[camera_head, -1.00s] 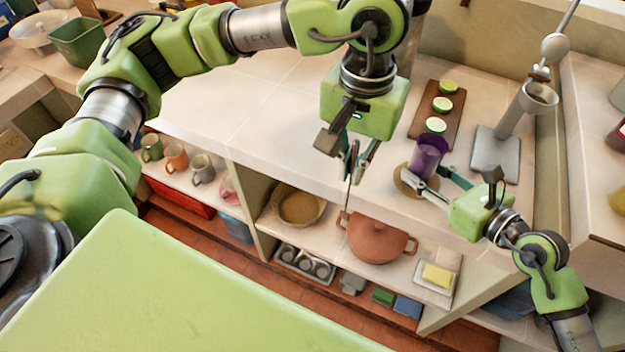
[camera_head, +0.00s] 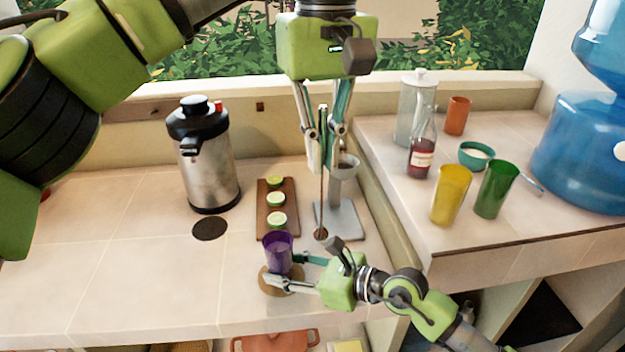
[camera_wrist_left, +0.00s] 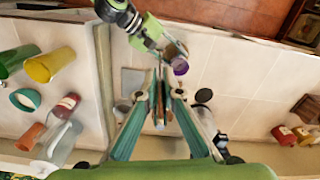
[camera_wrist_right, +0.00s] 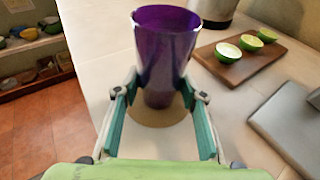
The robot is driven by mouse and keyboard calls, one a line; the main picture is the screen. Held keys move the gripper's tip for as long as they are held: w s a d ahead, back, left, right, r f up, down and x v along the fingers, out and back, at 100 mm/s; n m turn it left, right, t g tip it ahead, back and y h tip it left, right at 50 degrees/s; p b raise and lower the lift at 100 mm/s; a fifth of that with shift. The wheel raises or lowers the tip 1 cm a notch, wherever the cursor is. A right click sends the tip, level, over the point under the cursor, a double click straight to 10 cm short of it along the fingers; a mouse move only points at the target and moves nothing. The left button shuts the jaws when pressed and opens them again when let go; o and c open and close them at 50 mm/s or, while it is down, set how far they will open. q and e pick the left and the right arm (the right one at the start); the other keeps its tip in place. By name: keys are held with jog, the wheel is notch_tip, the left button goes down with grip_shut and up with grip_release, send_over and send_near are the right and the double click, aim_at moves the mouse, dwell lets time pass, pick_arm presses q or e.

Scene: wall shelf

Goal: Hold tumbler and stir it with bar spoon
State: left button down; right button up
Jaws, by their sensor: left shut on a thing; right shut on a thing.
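The purple tumbler (camera_head: 278,250) stands upright on a round cork coaster (camera_head: 267,284) near the counter's front edge. My right gripper (camera_head: 296,270) is shut on the tumbler's lower part from the side; the tumbler's open rim shows in the right wrist view (camera_wrist_right: 163,45). My left gripper (camera_head: 322,165) is shut on the bar spoon (camera_head: 321,200) and points down. The spoon hangs nearly vertical, its brownish end low. In the head view it is to the right of the tumbler, apart from it, in front of the grey stand. Its exact height is unclear.
A wooden board (camera_head: 263,205) with three lime halves lies behind the tumbler. The grey stand base (camera_head: 345,222) is right of the board. A metal urn (camera_head: 207,165) stands further left. The right counter holds a yellow cup (camera_head: 450,195), green cup (camera_head: 496,190) and bottle (camera_head: 422,150).

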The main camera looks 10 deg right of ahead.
pick_arm(q)
jog(key=w+a+n, duration=0.6)
jog(key=w+a, duration=0.1)
jog(key=shift+w+a+f, duration=0.15)
jog(key=shift+f, duration=0.05)
jog(key=shift+f, duration=0.15)
notch_tip(320, 180, down, 11)
jog(key=shift+f, duration=0.15)
dwell(1.0)
jog(key=shift+s, duration=0.35)
dwell(0.5)
jog(key=shift+w+d, duration=0.1)
jog(key=shift+d, duration=0.15)
